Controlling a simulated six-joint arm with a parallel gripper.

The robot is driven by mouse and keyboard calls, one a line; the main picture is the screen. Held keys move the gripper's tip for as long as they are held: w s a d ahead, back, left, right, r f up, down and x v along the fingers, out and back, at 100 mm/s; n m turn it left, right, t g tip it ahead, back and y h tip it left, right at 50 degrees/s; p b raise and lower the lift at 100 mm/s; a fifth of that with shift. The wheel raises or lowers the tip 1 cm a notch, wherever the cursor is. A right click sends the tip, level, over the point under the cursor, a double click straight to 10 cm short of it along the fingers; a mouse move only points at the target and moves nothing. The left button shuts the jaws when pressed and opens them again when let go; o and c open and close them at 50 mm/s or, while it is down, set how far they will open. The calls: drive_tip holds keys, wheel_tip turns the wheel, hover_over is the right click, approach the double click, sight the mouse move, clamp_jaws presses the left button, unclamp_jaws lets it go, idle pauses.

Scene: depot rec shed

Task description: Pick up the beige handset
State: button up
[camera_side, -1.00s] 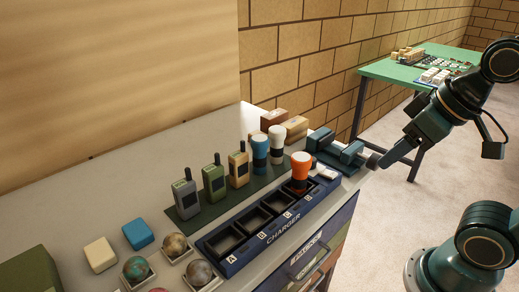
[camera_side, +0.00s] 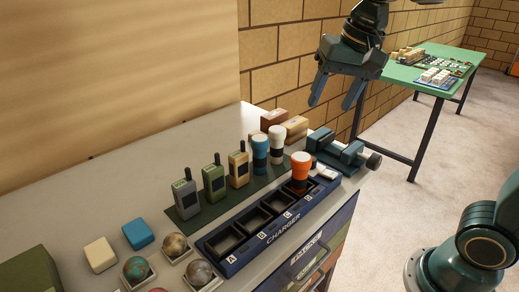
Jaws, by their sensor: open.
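The beige handset (camera_side: 238,166) stands upright on a dark green mat (camera_side: 182,224), with a short antenna on top. To its left stand a green handset (camera_side: 213,180) and a grey handset (camera_side: 186,196). To its right stand a blue flashlight (camera_side: 259,156) and a white flashlight (camera_side: 276,145). My gripper (camera_side: 331,104) is open and empty, pointing down, up and to the right of the beige handset and well apart from it.
A dark blue charger (camera_side: 228,262) lies in front of the mat, with an orange flashlight (camera_side: 301,172) standing at its right end. A teal vise (camera_side: 343,152) and boxes (camera_side: 274,117) are at the back right. Blocks and balls lie at the left.

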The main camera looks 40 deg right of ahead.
drive_tip(key=w+a+f+m+g, duration=0.2)
drive_tip(key=w+m, duration=0.4)
drive_tip(key=w, duration=0.7)
drive_tip(key=m+g, duration=0.1)
drive_tip(key=m, duration=0.4)
hover_over(238, 153)
wheel_tip(238, 153, down, 7)
drive_tip(key=shift+s, duration=0.15)
drive_tip(key=shift+f, duration=4.25)
drive_tip(key=shift+f, duration=2.6)
drive_tip(key=c, duration=1.2)
